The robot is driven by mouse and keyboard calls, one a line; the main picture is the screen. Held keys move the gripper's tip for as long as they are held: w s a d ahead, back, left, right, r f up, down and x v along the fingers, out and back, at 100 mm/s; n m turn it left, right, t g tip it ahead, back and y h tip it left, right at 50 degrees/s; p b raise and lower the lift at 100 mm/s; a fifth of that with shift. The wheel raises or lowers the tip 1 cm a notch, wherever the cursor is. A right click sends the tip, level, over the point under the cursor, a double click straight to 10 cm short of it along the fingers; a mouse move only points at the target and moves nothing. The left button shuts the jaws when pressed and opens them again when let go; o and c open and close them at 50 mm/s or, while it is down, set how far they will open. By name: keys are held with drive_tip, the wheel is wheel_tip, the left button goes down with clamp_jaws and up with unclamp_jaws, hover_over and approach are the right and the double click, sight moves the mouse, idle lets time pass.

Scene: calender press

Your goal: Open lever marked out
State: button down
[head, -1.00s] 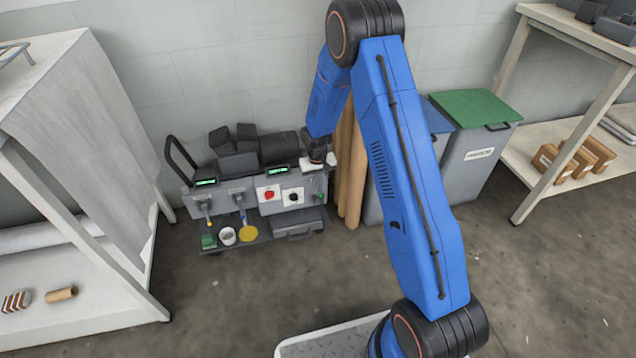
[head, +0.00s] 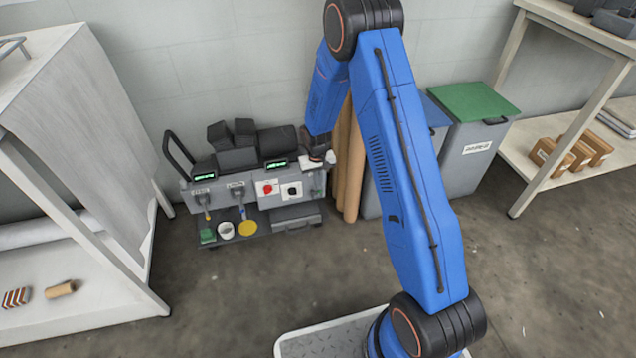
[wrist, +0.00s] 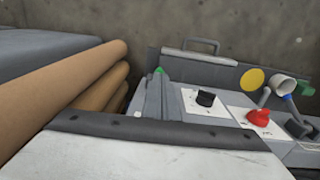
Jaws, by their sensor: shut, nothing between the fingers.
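A grey press cart stands against the wall in the head view, with a front panel. Two levers hang at the panel's left part: the left lever (head: 202,195) and the second lever (head: 239,194), both pointing down. Small labels sit above them, too small to read, so I cannot tell which is marked out. In the wrist view a blue lever handle (wrist: 287,98) shows at the far right. My gripper (wrist: 158,80) appears shut and empty at the panel's right end, left of the black knob (wrist: 206,98) and apart from the levers. In the head view my arm partly hides it.
The panel also carries a red knob (head: 268,188). A yellow disc (head: 247,228) and a white cup (head: 226,231) sit on the shelf below the levers. Brown rolls (head: 350,165) and grey bins (head: 470,150) stand right of the cart. Floor in front is clear.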

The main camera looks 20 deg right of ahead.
drive_tip(key=s+f, duration=0.6)
drive_tip(key=s, duration=0.1)
drive_tip(key=shift+f, duration=0.4)
drive_tip(key=shift+w, duration=0.2)
idle(1.3)
drive_tip(key=shift+w+r, duration=0.2)
drive_tip(key=shift+w, duration=0.45)
